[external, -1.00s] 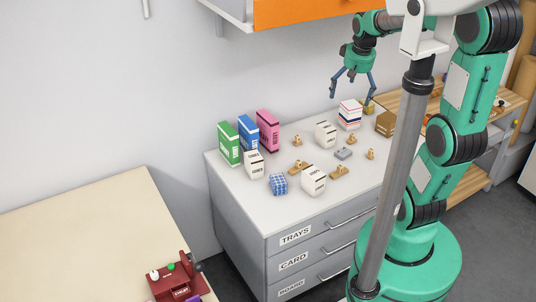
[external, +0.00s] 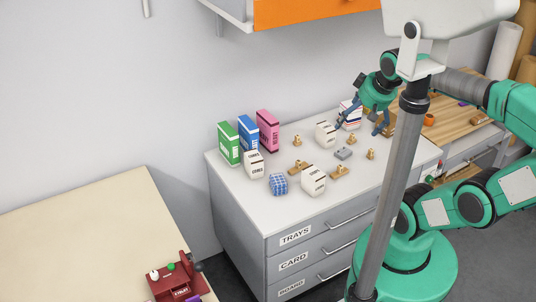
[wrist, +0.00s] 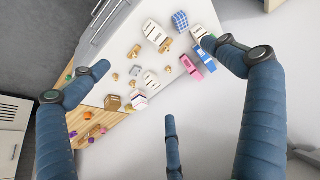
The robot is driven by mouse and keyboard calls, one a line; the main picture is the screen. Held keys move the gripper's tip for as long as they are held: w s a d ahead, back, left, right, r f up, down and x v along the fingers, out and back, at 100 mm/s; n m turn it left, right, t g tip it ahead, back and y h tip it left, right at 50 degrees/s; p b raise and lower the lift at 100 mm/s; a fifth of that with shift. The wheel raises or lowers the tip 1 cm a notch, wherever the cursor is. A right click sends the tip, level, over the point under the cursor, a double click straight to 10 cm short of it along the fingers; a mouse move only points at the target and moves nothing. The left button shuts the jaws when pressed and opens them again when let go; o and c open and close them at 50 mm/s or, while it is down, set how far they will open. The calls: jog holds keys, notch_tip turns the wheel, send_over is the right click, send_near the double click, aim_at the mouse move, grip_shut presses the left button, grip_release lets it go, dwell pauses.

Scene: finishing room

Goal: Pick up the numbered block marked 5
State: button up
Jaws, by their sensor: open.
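No digit 5 is legible on anything in either view. Several small tan wooden pieces, one of them (external: 297,141), are spread over the white cabinet top (external: 235,180), too small for any marking to be read. A small grey piece (external: 343,153) lies among them; it also shows in the wrist view (wrist: 135,70). My gripper (external: 358,129) is open and empty, above the back right of the cabinet top, in front of the striped stack (external: 350,112). In the wrist view its blue fingers (wrist: 157,60) are spread wide, with the cabinet top beyond them.
Several white boxes (external: 314,181), a blue checked cube (external: 279,184) and upright green (external: 228,143), blue (external: 248,132) and pink boxes (external: 268,130) stand on the cabinet. A brown box (external: 388,123) is close to my gripper. An orange shelf unit (external: 310,12) hangs above.

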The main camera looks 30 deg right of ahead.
jog(key=shift+s+a+f, duration=0.1)
jog(key=shift+s+a, duration=0.05)
jog(key=shift+s, duration=0.1)
jog(key=shift+c, duration=0.5)
jog(key=c, duration=1.5)
